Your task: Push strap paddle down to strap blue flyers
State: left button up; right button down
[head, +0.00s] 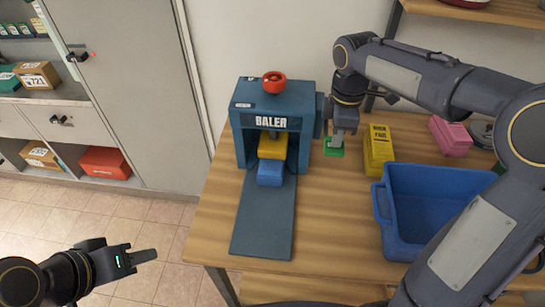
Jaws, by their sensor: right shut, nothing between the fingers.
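The blue baler (272,82) stands on the wooden table, with a red knob (274,82) on top. A stack of blue flyers (270,173) lies at its mouth, at the upper end of the dark ramp (263,220). A yellow block (273,147) sits just behind and above the flyers, inside the opening. A green paddle (333,152) is low at the baler's right side. My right gripper (339,141) points down, shut and empty, right at the green paddle; contact is unclear. My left gripper (142,256) is off the table at lower left, seen edge-on.
A yellow box (378,148) stands right of the paddle, with a blue bin (384,207) in front of it. A pink stack (450,133) lies farther right. My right arm crosses over the table's right side. A grey cabinet stands at left.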

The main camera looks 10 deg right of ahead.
notch_tip(320, 180, up, 10)
jog(key=p, duration=0.8)
jog(key=shift+f, duration=0.15)
jog(key=s+f+m+t+y, duration=0.2)
jog(key=s+m, duration=0.6)
jog(key=s, duration=0.3)
jog(key=s+a+f+m+t+y+b, duration=0.1)
jog(key=s+f+m+t, duration=0.1)
jog(key=s+m, duration=0.6)
jog(key=s+t, duration=0.1)
jog(key=s, duration=0.2)
jog(key=shift+s+a+m+t+y, duration=0.3)
jog(key=shift+s+m+y, duration=0.05)
jog(key=shift+m+y, duration=0.05)
jog(key=c, duration=2.1)
grip_release()
jog(key=shift+f, duration=0.1)
